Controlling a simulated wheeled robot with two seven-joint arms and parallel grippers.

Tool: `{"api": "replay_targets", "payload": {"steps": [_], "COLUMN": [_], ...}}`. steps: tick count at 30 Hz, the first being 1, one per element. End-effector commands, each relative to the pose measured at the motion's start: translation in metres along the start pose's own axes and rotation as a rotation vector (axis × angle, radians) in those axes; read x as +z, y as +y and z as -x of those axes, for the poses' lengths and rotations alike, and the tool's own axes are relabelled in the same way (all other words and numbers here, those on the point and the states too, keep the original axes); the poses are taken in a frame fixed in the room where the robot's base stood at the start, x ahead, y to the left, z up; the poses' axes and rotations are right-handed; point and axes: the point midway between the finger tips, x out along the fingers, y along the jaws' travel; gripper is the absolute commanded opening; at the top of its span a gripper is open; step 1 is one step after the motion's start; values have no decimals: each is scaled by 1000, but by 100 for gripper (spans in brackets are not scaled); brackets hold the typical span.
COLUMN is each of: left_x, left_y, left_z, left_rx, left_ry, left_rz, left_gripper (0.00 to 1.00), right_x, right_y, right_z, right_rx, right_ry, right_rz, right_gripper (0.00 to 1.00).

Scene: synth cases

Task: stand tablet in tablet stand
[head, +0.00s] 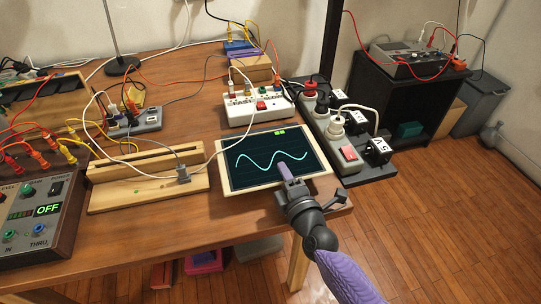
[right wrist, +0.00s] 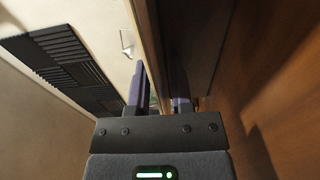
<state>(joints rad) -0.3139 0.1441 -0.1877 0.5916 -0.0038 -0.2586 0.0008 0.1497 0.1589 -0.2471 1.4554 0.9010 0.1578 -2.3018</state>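The tablet (head: 250,174) has a pale frame and a dark screen with a cyan wave. It lies face up near the front right corner of the table. My right gripper (head: 287,172) is at its near edge, one finger over the screen. The other finger is hidden in the head view. In the right wrist view, the two fingers (right wrist: 158,98) have a narrow gap, and I cannot tell whether they press on the tablet. The tablet stand (head: 130,193), a wooden block with a long slot, is left of the tablet. My left gripper is not in view.
A grey plug (head: 183,175) on a cable rests against the stand's front. A white box (head: 240,111) stands behind the tablet. A power strip (head: 343,152) with plugs lies to its right. A control box (head: 36,222) stands at the far left.

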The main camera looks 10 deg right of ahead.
Motion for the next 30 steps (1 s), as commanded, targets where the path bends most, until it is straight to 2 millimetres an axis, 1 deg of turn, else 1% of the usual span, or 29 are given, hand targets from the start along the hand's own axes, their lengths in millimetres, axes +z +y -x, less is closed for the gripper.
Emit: {"api": "replay_targets", "payload": {"steps": [1,2,3,12,24,30], "left_x": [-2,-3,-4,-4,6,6], "left_y": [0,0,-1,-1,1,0], "left_z": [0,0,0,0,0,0], "left_rx": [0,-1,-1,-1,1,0], "left_ry": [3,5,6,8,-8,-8], "left_rz": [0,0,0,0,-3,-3], "left_gripper": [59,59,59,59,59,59], "right_x": [0,0,0,0,0,0], "right_y": [0,0,0,0,0,-1], "right_z": [0,0,0,0,0,0], "right_rx": [0,0,0,0,-1,-1], "right_ry": [0,0,0,0,0,0], "right_rz": [0,0,0,0,0,0], "right_gripper": [15,8,0,0,0,0]}}
